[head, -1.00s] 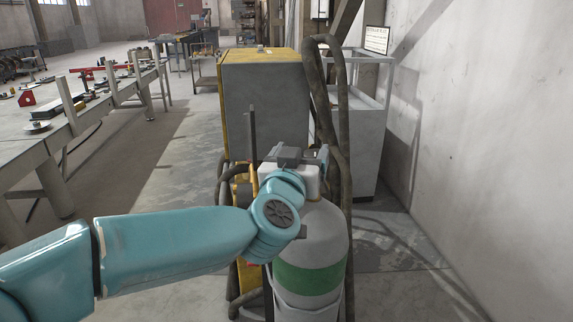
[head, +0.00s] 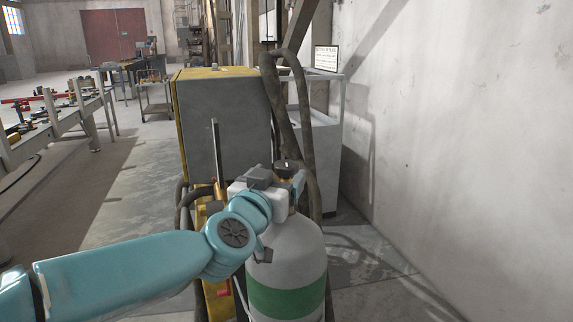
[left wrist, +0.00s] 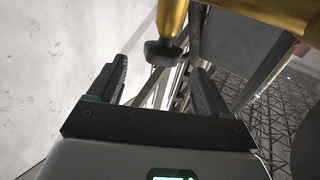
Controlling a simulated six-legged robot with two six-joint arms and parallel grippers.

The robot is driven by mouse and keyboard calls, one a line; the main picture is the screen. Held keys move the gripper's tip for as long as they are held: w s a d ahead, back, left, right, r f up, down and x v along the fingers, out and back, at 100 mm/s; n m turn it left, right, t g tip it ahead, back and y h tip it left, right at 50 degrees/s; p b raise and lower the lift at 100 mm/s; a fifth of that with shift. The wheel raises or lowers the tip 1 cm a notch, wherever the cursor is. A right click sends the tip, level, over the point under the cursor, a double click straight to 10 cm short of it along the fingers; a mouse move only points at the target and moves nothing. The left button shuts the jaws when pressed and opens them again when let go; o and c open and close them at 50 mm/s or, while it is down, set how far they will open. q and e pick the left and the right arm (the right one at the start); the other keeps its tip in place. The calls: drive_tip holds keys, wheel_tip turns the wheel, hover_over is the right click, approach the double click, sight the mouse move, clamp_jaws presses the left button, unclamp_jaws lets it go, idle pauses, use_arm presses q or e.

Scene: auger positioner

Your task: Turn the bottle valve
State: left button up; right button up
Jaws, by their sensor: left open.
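The gas bottle (head: 285,262) is grey with a green band and stands upright at lower centre in the head view. Its black valve knob (head: 287,167) shows just above my left gripper (head: 283,182), which is at the bottle's neck. In the left wrist view a black knob (left wrist: 163,53) sits on a brass valve body (left wrist: 172,18). It lies ahead of the gap between the two dark fingers of my left gripper (left wrist: 157,84), apart from both. The left gripper is open and empty. My right gripper is out of view.
A grey and yellow cabinet (head: 225,125) stands behind the bottle, with dark hoses (head: 303,110) beside it. A white wall (head: 460,140) closes the right side. A workbench (head: 50,130) stands at left, with free floor between it and the cabinet.

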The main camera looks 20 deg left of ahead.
sight(282, 161)
use_arm(q)
drive_tip(key=w, duration=0.8)
drive_tip(key=c, duration=0.9)
drive_tip(key=n+y+p, duration=0.1)
drive_tip(key=p, duration=0.2)
drive_tip(key=y+p, duration=0.2)
drive_tip(key=p, duration=0.1)
drive_tip(key=shift+r+n, duration=0.4)
drive_tip(key=shift+c, duration=0.2)
drive_tip(key=n+g+y+p, duration=0.1)
drive_tip(key=y+p, duration=0.1)
drive_tip(key=n+g+y+p, duration=0.1)
drive_tip(key=n+y+p, duration=0.1)
drive_tip(key=p, duration=0.1)
drive_tip(key=a+n+g+y+p, duration=0.1)
drive_tip(key=y+p, duration=0.2)
drive_tip(key=shift+s+f+n, duration=0.1)
drive_tip(key=shift+f+n, duration=0.1)
drive_tip(key=shift+n, duration=0.2)
drive_tip(key=shift+s+a+f+n+g+y+p, duration=0.1)
drive_tip(key=shift+n+g+y+p, duration=0.5)
drive_tip(key=shift+n+y+p, duration=0.2)
drive_tip(key=shift+s+a+f+n+g+y+p, duration=0.1)
drive_tip(key=shift+n+g+y+p, duration=0.55)
drive_tip(key=shift+y, duration=0.25)
